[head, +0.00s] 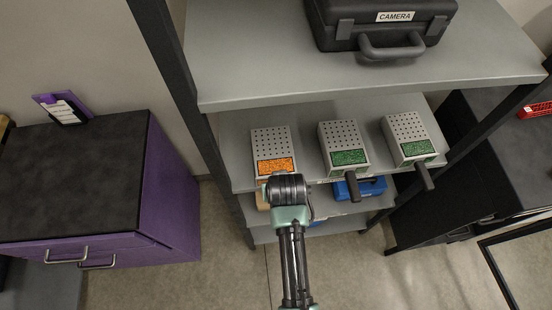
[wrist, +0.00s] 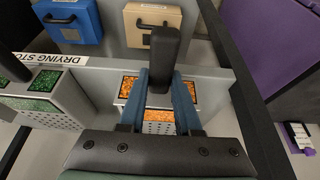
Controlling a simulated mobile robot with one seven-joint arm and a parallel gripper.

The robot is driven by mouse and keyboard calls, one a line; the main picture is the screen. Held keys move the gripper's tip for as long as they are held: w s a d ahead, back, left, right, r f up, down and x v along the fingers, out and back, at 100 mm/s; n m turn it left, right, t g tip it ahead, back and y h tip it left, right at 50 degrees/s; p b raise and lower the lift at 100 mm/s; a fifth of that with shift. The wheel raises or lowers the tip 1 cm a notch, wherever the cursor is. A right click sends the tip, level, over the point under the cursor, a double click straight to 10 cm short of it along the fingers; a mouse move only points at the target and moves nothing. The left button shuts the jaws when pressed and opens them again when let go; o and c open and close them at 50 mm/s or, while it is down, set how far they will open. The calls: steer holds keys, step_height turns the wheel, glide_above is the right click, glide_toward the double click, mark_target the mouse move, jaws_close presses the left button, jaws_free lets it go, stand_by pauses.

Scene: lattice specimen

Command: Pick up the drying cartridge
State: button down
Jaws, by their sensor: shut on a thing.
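Three grey perforated drying cartridges stand in a row on the middle shelf. The left one (head: 272,142) has an orange window; the middle one (head: 343,140) and right one (head: 408,132) have green windows and black handles pointing forward. My gripper (head: 288,190) is in front of the orange-windowed cartridge, and the wrist hides its handle in the head view. In the wrist view my gripper (wrist: 164,82) has its blue fingers closed on either side of that cartridge's black handle (wrist: 165,45). I cannot tell whether the cartridge touches the shelf.
The upper shelf (head: 370,82) overhangs the row and bears a black camera case (head: 380,25). A blue case (head: 360,188) and a tan case (wrist: 150,22) sit lower down. Dark shelf posts flank the row. A purple cabinet (head: 170,185) stands at the left.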

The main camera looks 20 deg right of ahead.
step_height(320, 180, up, 10)
steer(key=b, duration=0.1)
steer(key=shift+b, duration=0.35)
steer(key=c, duration=1.2)
jaws_free()
steer(key=shift+r, duration=0.1)
jaws_close()
